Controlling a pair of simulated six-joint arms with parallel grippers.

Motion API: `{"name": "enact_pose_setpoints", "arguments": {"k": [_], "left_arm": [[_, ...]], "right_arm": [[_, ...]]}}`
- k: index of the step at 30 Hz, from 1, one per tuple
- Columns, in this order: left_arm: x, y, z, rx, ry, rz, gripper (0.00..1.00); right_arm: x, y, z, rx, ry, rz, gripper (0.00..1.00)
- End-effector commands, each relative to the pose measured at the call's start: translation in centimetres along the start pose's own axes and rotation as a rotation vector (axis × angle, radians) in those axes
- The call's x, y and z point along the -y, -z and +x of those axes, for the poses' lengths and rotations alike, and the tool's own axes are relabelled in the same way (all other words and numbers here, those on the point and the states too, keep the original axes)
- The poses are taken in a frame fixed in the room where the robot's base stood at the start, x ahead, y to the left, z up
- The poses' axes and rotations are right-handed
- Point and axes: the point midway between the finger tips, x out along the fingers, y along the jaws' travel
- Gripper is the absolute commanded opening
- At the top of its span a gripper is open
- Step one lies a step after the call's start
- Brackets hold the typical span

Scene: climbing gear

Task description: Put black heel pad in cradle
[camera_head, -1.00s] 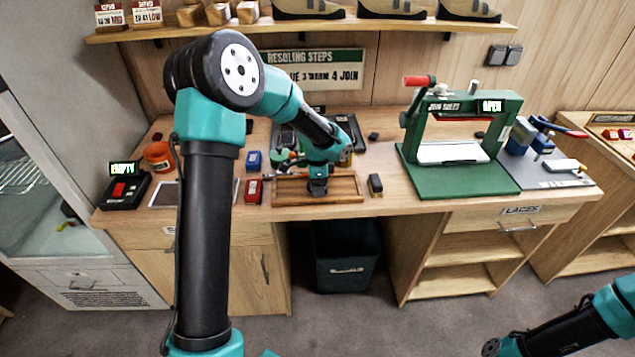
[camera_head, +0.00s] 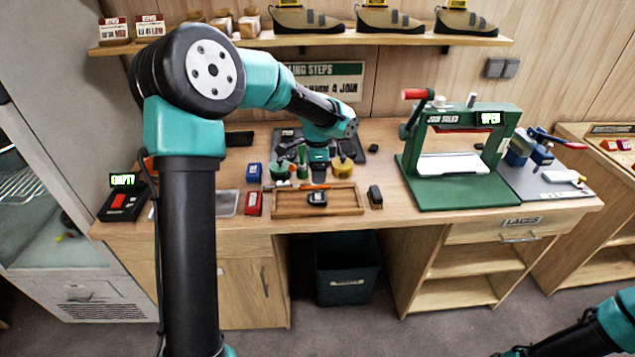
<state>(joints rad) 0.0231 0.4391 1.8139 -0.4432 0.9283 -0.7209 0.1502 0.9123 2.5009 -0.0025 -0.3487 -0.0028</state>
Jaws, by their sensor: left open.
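A small dark piece (camera_head: 317,198), which looks like the black heel pad, lies in the shallow wooden tray (camera_head: 285,211) at the bench's front; its details are too small to read. I cannot tell for sure which fixture is the cradle. My left gripper (camera_head: 318,168) is open, just behind and above the dark piece, apart from it. Its arm comes in from the left and hides part of the bench. My right arm shows only at the lower right corner; its gripper is out of the picture.
A black block (camera_head: 375,196) sits right of the tray. A red box (camera_head: 253,203) and blue box (camera_head: 254,172) stand to its left. Small green and yellow pots (camera_head: 343,167) flank my gripper. A green press (camera_head: 462,185) marked OPEN stands at right. A bin (camera_head: 346,285) is below.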

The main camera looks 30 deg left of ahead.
Motion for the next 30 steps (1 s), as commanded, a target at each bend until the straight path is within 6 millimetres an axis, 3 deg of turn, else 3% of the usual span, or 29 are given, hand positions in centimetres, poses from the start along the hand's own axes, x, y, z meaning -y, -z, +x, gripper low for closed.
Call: {"name": "enact_pose_setpoints", "arguments": {"k": [6, 23, 26, 30], "left_arm": [[0.0, 0.0, -2.1, -0.001, 0.001, 0.0, 0.71], [0.0, 0.1, -2.2, -0.001, 0.0, 0.001, 0.71], [-0.2, 0.9, -1.8, -0.017, 0.003, 0.009, 0.71], [-1.2, 4.4, 0.1, -0.088, 0.017, 0.039, 0.71]], "right_arm": [[0.0, 0.0, 0.0, 0.0, 0.0, 0.0, 0.43], [0.0, 0.0, 0.0, 0.0, 0.0, 0.0, 0.43], [0.0, 0.0, 0.0, 0.0, 0.0, 0.0, 0.43], [0.0, 0.0, 0.0, 0.0, 0.0, 0.0, 0.43]]}}
